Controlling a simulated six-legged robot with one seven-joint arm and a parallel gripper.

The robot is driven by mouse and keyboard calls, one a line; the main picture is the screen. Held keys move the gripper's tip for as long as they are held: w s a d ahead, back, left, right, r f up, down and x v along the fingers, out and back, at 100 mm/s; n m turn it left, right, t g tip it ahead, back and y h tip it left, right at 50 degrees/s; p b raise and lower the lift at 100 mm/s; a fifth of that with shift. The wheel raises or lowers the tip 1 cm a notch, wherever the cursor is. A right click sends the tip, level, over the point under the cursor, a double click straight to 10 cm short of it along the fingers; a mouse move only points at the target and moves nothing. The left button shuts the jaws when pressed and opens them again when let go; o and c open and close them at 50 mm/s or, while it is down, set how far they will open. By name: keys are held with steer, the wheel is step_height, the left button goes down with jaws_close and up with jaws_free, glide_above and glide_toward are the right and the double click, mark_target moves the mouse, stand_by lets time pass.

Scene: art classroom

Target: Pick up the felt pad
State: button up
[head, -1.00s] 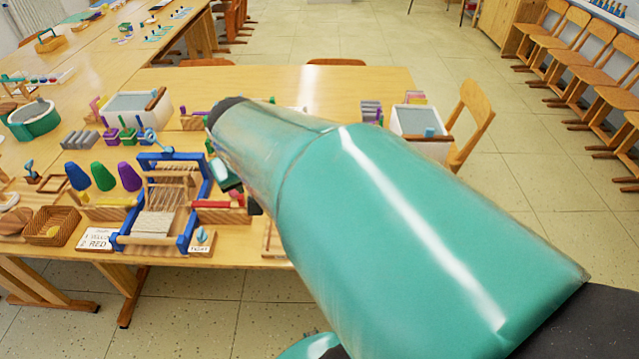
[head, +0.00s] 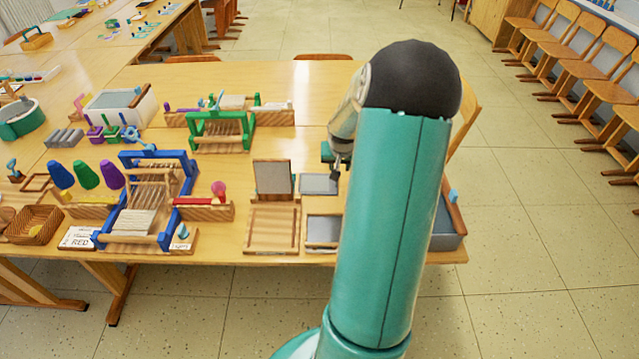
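I cannot tell for certain which thing is the felt pad. A flat grey pad (head: 317,185) lies on the table right of the wooden frames, and a grey sheet in a wooden frame (head: 323,230) lies in front of it. A grey panel (head: 272,177) stands upright behind a flat wooden frame (head: 273,229). My gripper (head: 338,168) hangs over the table, close above or beside the flat grey pad in the picture. My arm partly hides it, and its fingers are too small to tell whether they are open.
A blue loom (head: 150,200) and a green loom (head: 222,131) stand to the left. Coloured cones (head: 86,175) and a wicker basket (head: 33,222) stand farther left. A grey-and-wood bin (head: 447,225) is at the right table end, partly behind my arm.

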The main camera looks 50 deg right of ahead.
mark_target(318, 181)
steer(key=x, duration=0.6)
steer(key=shift+s, duration=0.1)
steer(key=x, duration=0.5)
steer(key=shift+w+a, duration=0.2)
steer(key=shift+w, duration=0.1)
steer(key=shift+c, duration=0.2)
jaws_close()
